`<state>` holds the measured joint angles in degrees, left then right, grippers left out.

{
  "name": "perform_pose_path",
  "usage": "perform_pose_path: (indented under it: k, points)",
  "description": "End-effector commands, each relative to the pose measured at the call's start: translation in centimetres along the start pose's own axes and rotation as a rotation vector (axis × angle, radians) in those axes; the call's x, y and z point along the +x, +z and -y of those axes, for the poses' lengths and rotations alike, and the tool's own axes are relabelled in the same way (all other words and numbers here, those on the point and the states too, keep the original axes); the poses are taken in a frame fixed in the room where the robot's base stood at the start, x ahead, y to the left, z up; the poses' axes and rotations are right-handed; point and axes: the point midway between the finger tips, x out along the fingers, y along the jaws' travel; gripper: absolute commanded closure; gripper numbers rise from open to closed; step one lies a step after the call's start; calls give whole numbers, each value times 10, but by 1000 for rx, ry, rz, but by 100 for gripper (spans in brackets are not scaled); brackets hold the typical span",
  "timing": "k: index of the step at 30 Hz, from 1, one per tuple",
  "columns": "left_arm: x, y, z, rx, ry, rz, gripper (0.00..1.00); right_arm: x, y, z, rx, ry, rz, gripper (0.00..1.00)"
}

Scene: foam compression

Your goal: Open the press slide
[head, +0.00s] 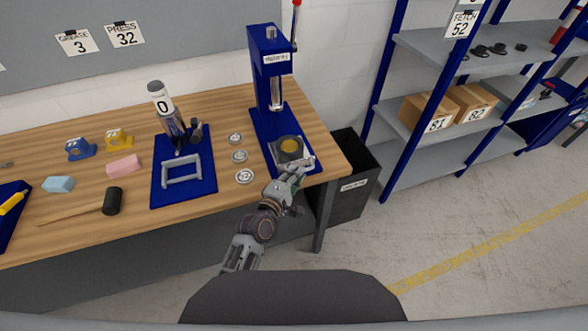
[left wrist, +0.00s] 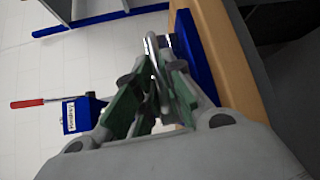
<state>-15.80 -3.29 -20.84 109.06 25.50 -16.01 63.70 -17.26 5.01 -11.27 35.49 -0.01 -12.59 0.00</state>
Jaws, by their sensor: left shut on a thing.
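The blue press (head: 270,75) stands upright near the right end of the workbench, with a red-tipped lever at its top. The slide (head: 279,155), a grey plate bearing a dark round piece with a yellowish top (head: 290,145), is at the front of the press's blue base. My left gripper (head: 303,166) is at the slide's front edge. In the left wrist view, its green-padded fingers (left wrist: 153,92) are shut on the metal slide handle (left wrist: 151,45). The fingers hide part of the handle. My right gripper does not show.
Several metal discs (head: 239,156) lie left of the press. A blue stand with a gauge (head: 160,98) and grey frame is further left, with a mallet (head: 112,201) and foam blocks. A dark bin (head: 350,190) and shelving (head: 445,140) stand right of the bench.

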Motion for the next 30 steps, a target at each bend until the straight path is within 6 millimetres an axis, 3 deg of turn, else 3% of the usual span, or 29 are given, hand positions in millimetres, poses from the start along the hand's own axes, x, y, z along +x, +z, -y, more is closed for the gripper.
perform_pose_path:
  k: [13, 14, 18, 30]
  points:
    - [-1, 1, 1, -5, 0, 1, 100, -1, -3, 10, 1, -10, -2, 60]
    - [-1, 1, 1, -5, 0, 1, 86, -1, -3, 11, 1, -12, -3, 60]
    - [-1, 1, 1, -3, 0, 0, 68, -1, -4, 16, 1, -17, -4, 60]
    - [-2, 1, 0, -1, 1, 0, 68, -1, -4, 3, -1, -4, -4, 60]
